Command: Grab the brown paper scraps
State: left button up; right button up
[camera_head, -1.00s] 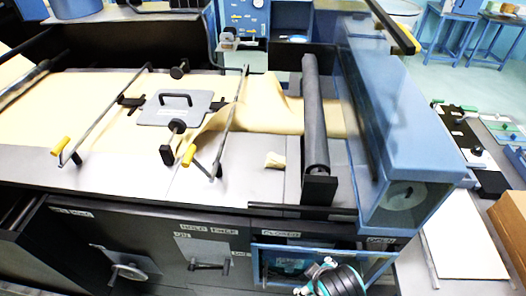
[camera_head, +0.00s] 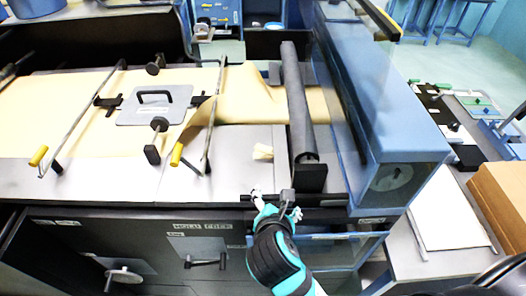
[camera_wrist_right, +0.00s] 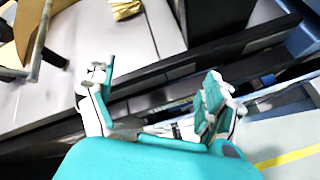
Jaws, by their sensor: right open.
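A small crumpled tan paper scrap (camera_head: 263,152) lies on the grey machine bed, left of the dark roller. It also shows at the top of the right wrist view (camera_wrist_right: 125,8). My right gripper (camera_head: 277,208) is open and empty at the bed's front edge, just below the scrap in the head view and apart from it. In the right wrist view the spread fingers (camera_wrist_right: 160,88) have nothing between them. The brown paper sheet (camera_head: 60,110) runs across the bed and bulges up near the roller (camera_head: 300,110). My left gripper is not in view.
A plate with a black handle (camera_head: 153,104) lies on the sheet. Rods with yellow grips (camera_head: 177,154) cross the bed left of the scrap. The blue machine housing (camera_head: 385,110) stands right of the roller. Bare bed surface surrounds the scrap.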

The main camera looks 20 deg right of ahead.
notch_tip(320, 180, up, 5)
jog(key=w+a+n+t, duration=0.2)
jog(key=w+a+n, duration=0.1)
jog(key=n, duration=0.3)
jog(key=n+p, duration=0.1)
jog(key=p, duration=0.1)
send_near(264, 150)
jog(key=shift+t+h, duration=0.4)
jog(key=x, duration=0.4)
jog(key=shift+w+a+f, duration=0.1)
jog(key=shift+a+f, duration=0.2)
jog(key=p+x, duration=0.1)
jog(key=x, duration=0.3)
jog(key=shift+w+d+f+p, duration=0.15)
jog(key=shift+w+f+p, duration=0.05)
jog(key=shift+w+p, duration=0.1)
jog(key=shift+w+d+f, duration=0.1)
jog(key=shift+w+f, duration=0.1)
jog(key=shift+w, duration=0.05)
jog(key=shift+s, duration=0.1)
jog(key=c, duration=0.9)
